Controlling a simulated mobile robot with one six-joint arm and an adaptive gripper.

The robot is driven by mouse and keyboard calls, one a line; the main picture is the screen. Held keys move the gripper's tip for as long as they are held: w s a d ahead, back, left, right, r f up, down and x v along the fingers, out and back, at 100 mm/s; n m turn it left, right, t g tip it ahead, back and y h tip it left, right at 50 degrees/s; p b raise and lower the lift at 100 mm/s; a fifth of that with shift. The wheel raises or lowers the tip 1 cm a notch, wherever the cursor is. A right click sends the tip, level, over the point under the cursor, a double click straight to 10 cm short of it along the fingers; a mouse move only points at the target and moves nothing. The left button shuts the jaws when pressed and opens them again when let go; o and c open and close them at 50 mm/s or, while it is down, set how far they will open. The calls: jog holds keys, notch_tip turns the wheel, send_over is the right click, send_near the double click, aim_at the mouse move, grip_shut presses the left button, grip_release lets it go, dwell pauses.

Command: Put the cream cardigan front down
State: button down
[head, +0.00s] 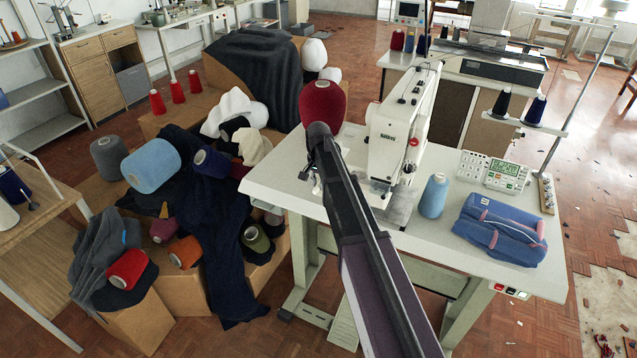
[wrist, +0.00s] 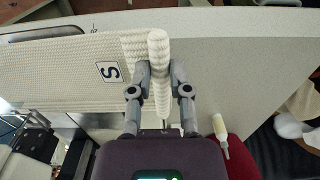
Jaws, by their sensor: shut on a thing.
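The cream cardigan front (wrist: 60,72) is a ribbed knit piece in the wrist view. It stretches left from my gripper over the pale tabletop (wrist: 250,55), with a small square label marked "S" (wrist: 109,71) near its right end. My gripper (wrist: 160,65) is shut on the thick, folded edge of the knit, one finger on each side of it. In the head view my own arm hides most of my gripper, and I cannot clearly make out the cardigan front there.
The white sewing machine (head: 400,125) stands on the table (head: 280,180). A red yarn cone (head: 323,103) is at the table's left end. A light blue cone (head: 433,195) and folded blue garments (head: 500,228) are at the right. Boxes with dark cloth (head: 215,220) stand left of the table.

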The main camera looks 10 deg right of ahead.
jog(key=shift+s+a, duration=0.85)
jog(key=shift+s, duration=0.35)
jog(key=shift+s+a, duration=0.85)
jog(key=shift+s, duration=0.3)
jog(key=shift+s+a+r+p, duration=0.35)
jog(key=shift+s+a, duration=0.15)
jog(key=shift+s, duration=0.15)
jog(key=shift+s+a+r+p, duration=0.3)
jog(key=shift+s+a, duration=0.15)
jog(key=shift+s, duration=0.25)
jog(key=shift+s+a+r+p, duration=0.35)
jog(key=shift+s+a, duration=0.15)
jog(key=shift+s, duration=0.15)
jog(key=shift+r, duration=0.15)
jog(key=shift+r+p, duration=2.35)
jog(key=shift+p, duration=0.15)
jog(key=shift+r, duration=0.1)
notch_tip(320, 180, up, 9)
jog(key=p, duration=0.9)
